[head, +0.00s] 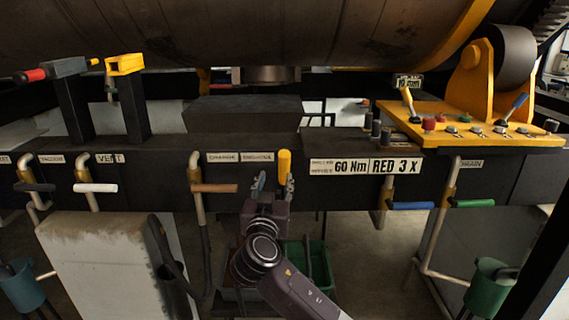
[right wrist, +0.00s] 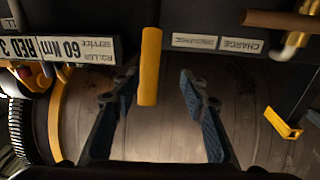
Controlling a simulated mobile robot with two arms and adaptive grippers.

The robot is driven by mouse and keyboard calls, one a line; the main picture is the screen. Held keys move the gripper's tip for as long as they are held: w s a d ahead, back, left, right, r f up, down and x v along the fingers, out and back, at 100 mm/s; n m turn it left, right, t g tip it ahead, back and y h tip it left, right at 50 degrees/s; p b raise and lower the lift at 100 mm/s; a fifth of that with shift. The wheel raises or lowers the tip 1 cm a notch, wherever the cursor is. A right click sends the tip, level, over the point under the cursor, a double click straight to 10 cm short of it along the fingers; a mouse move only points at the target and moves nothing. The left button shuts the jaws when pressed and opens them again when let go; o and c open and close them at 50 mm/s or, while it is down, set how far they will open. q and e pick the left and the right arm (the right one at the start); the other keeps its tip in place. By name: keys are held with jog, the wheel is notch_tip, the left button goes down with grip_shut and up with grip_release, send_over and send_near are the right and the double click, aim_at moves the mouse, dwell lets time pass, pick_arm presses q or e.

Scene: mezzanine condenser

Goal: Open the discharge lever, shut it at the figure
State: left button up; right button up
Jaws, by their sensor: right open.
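The discharge lever has a yellow handle (head: 284,163), which points upward in the head view beside the DISCHARGE label (head: 257,157). My right gripper (head: 273,186) is just below and in front of it. In the right wrist view, which is upside down, the yellow handle (right wrist: 150,66) shows between the two open fingers (right wrist: 160,95), nearer the left one, with no clear contact. My left gripper is not in view.
A brown-handled lever (head: 214,188) is under the CHARGE label, left of the yellow one. White, blue (head: 411,206) and green levers line the same beam (head: 340,190). A plate (head: 366,166) reads 60 Nm, RED 3 X. A green bin (head: 318,257) is below; a large drum (head: 250,35) hangs above.

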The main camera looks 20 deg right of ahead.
aim_at(283, 170)
jog(key=shift+s+d+r+m+g+h, duration=0.35)
jog(key=shift+s+m, duration=0.25)
jog(key=shift+m, duration=0.2)
jog(key=shift+w+d, duration=0.15)
jog(key=shift+d, duration=0.05)
jog(key=p+x, duration=0.2)
jog(key=x, duration=0.4)
jog(key=shift+w+d+p, duration=0.1)
jog(key=shift+w+p, duration=0.05)
jog(key=shift+p, duration=0.2)
jog(key=shift+w+d+f, duration=0.15)
jog(key=shift+w+d, duration=0.05)
jog(key=shift+w, duration=0.3)
jog(key=shift+c, duration=0.3)
grip_shut()
